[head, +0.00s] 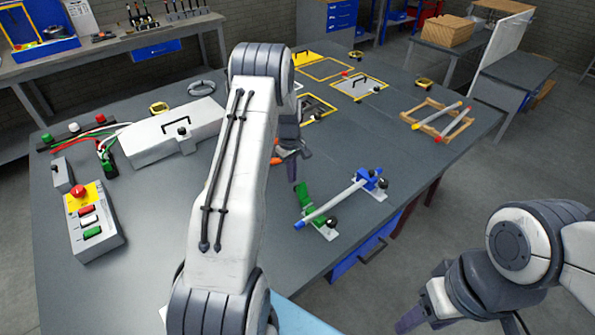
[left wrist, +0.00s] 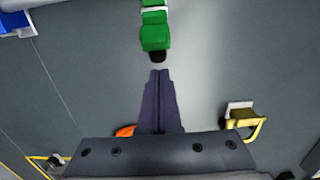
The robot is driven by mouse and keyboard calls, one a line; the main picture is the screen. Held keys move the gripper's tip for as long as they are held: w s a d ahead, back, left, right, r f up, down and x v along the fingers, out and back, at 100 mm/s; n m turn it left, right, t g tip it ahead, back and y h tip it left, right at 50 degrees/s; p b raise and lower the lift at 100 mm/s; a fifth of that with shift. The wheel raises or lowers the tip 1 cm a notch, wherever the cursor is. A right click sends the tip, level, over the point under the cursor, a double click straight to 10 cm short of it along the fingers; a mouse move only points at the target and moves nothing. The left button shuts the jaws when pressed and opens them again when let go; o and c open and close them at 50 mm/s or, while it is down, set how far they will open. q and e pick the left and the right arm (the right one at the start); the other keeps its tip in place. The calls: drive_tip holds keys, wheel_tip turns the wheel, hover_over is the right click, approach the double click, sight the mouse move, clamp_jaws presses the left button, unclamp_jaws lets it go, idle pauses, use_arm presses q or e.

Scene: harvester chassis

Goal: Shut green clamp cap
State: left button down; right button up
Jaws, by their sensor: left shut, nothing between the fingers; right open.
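The green clamp cap (head: 303,194) stands swung open beside a grey rod (head: 338,199) on the workbench. The rod lies across the green clamp's base (head: 326,231) and a blue clamp (head: 371,180). In the left wrist view the green cap (left wrist: 156,33) is at top centre, its black tip pointing at my fingers. My left gripper (head: 292,172) is shut and empty, close to the cap; its fingertips (left wrist: 160,73) show a small gap from the black tip. My right gripper (head: 465,322) is open, low at the right, away from the clamps and partly cut off by the frame.
A control box (head: 92,222) with coloured buttons and a white case (head: 170,132) are at the left. A wooden rack (head: 436,119) is at the back right. A blue drawer (head: 365,248) is below the bench's front edge. My left arm hides the bench middle.

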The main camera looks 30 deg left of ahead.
use_arm(q)
drive_tip(key=shift+s+d+r+p, duration=0.2)
drive_tip(key=shift+d+r+p, duration=0.05)
drive_tip(key=shift+d+r, duration=0.25)
drive_tip(key=shift+s+d+r+p, duration=0.2)
drive_tip(key=shift+d+r, duration=0.2)
drive_tip(key=shift+d, duration=0.45)
use_arm(e)
drive_tip(key=shift+r, duration=0.95)
drive_tip(key=shift+d+f, duration=0.1)
drive_tip(key=shift+d, duration=0.05)
